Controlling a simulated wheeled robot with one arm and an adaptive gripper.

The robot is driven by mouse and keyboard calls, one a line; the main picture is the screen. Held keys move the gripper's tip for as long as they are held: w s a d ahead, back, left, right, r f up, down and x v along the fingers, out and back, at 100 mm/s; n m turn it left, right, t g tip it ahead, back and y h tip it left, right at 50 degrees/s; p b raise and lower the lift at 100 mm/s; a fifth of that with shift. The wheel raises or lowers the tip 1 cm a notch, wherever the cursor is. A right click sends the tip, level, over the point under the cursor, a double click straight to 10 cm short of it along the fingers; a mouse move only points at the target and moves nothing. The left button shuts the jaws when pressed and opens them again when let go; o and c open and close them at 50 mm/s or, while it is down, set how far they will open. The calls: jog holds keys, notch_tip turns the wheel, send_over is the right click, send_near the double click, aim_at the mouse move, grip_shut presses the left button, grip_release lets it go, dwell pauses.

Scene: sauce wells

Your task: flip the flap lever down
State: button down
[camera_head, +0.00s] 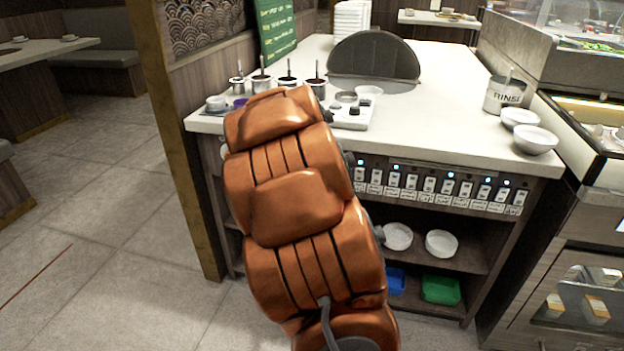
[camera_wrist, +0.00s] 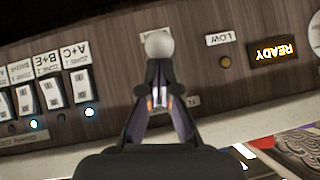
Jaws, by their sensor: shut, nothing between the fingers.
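A lever with a pale grey ball knob (camera_wrist: 158,44) shows on the dark wood panel in the wrist view, which looks upside down. A label partly hidden beside the fingers starts with "FL". My gripper (camera_wrist: 159,88) is shut and empty, its fingertips just below the knob in the picture. They overlap the lever's stem, and I cannot tell whether they touch it. In the head view my orange arm hides the gripper and the lever. A dark rounded flap (camera_head: 372,60) stands upright on the counter (camera_head: 440,110).
A row of labelled switches (camera_head: 435,186) with blue lights lines the counter front. The wrist view shows a lit READY sign (camera_wrist: 274,52) and a LOW label (camera_wrist: 220,38). Sauce pots (camera_head: 288,84) stand on the counter's left, a RINSE container (camera_head: 506,95) and bowls (camera_head: 535,139) on its right.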

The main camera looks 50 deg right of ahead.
jog(key=shift+f+b, duration=0.55)
jog(key=shift+b, duration=0.25)
dwell(0.4)
jog(key=shift+a, duration=0.15)
jog(key=v, duration=1)
jog(key=shift+f, duration=0.3)
jog(key=shift+s+a, duration=0.1)
jog(key=shift+s, duration=0.05)
